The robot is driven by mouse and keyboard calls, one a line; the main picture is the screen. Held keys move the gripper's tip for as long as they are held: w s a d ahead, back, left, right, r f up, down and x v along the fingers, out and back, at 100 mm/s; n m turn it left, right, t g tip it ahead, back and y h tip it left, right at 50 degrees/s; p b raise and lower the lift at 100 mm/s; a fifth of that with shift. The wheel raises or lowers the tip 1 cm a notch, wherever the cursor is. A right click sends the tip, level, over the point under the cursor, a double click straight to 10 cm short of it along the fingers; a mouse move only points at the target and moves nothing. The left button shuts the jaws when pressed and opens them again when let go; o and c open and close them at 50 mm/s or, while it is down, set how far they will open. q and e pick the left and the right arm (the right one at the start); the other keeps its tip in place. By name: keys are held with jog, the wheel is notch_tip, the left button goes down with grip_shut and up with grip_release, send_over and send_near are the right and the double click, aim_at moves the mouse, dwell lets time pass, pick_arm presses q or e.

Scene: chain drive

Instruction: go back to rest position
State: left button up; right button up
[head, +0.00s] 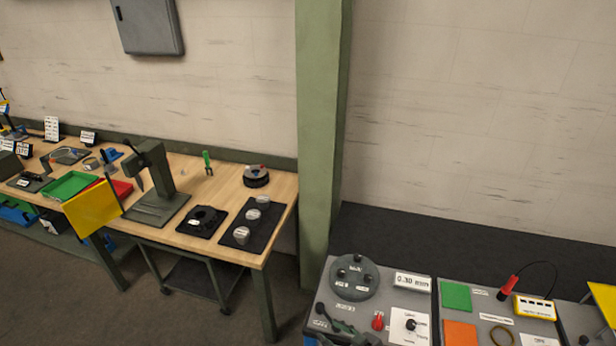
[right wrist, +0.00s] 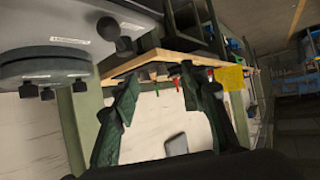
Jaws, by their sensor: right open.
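My right gripper (head: 345,324) shows at the bottom of the head view, low in front of the grey round disc fixture (head: 355,277). In the right wrist view the right gripper (right wrist: 160,80) has its two dark green fingers spread apart, with nothing between them. The round disc with its dark knobs also shows there, at the upper left (right wrist: 44,66), apart from the fingers. My left gripper is in neither view.
A grey panel with a green square (head: 455,296), an orange square (head: 460,334) and a yellow meter (head: 534,308) lies at the lower right. A wooden bench (head: 225,186) with trays and a press stands at left. A green column (head: 320,130) rises between them.

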jog(key=s+d+f+m+g+h, duration=0.2)
jog(key=s+d+m+h, duration=0.1)
jog(key=s+d, duration=0.6)
jog(key=s+d+f+m+g+h, duration=0.2)
jog(key=s+d+m+h, duration=0.1)
jog(key=s+d, duration=0.65)
jog(key=s+d+f+m+g+h, duration=0.1)
jog(key=s+d+f+m+h, duration=0.15)
jog(key=s+d, duration=0.65)
notch_tip(320, 180, down, 33)
jog(key=g+b, duration=0.2)
jog(key=b, duration=0.3)
pick_arm(q)
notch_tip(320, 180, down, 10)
jog(key=b, duration=0.5)
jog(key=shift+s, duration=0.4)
pick_arm(e)
jog(key=s+f, duration=1)
jog(key=f, duration=0.2)
jog(key=s+a+f+n+g, duration=0.1)
jog(key=s+f, duration=0.9)
jog(key=f, duration=0.2)
jog(key=shift+f, duration=0.4)
jog(key=shift+s+n+y, duration=0.15)
jog(key=shift+n+y, duration=0.1)
jog(key=shift+c, duration=0.2)
